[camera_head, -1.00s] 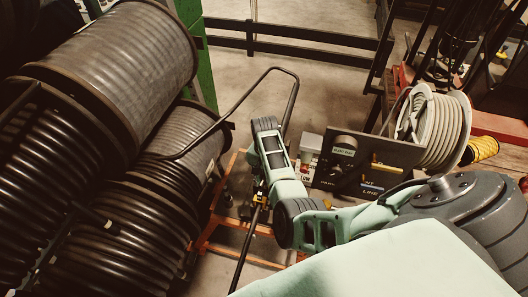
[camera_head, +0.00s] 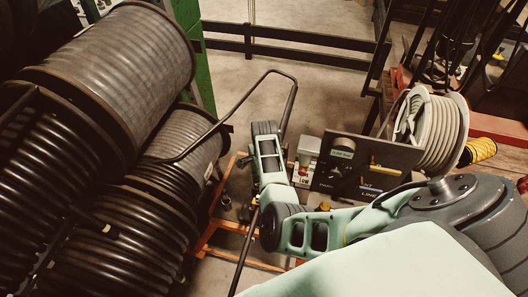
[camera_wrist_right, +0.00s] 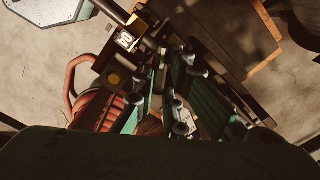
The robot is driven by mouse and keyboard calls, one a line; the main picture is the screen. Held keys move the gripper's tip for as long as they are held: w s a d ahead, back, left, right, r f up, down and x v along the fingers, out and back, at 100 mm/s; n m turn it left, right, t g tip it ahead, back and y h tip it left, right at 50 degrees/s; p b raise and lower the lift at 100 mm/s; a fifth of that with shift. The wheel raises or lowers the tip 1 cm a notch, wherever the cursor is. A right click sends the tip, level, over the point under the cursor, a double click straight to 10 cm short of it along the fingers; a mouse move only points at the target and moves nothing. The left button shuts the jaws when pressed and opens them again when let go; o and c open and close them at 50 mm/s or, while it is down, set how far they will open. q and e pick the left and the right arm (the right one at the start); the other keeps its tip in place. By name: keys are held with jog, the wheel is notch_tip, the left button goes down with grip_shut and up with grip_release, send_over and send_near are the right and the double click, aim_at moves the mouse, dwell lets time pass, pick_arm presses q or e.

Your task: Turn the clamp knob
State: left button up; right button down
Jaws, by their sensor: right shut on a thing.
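My right arm reaches over the crimper's orange frame (camera_head: 245,262) in the head view, and its own links hide the gripper there. In the right wrist view my right gripper (camera_wrist_right: 167,80) has its green-sided fingers closed around a narrow dark part, which I take to be the clamp knob (camera_wrist_right: 162,62). The fingers cover most of it, so its shape and turn angle are hard to tell. My left gripper is not in view.
Large black hose reels (camera_head: 110,75) fill the left side. A bent dark bar (camera_head: 225,112) rises beside my arm. A dark control panel (camera_head: 365,163) and a pale hose reel (camera_head: 432,125) stand at right. Bare floor (camera_head: 265,60) lies behind.

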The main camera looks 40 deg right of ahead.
jog(key=shift+w+d+r+m, duration=0.1)
jog(key=shift+m, duration=0.3)
jog(key=c, duration=1.8)
grip_release()
notch_tip(320, 180, up, 12)
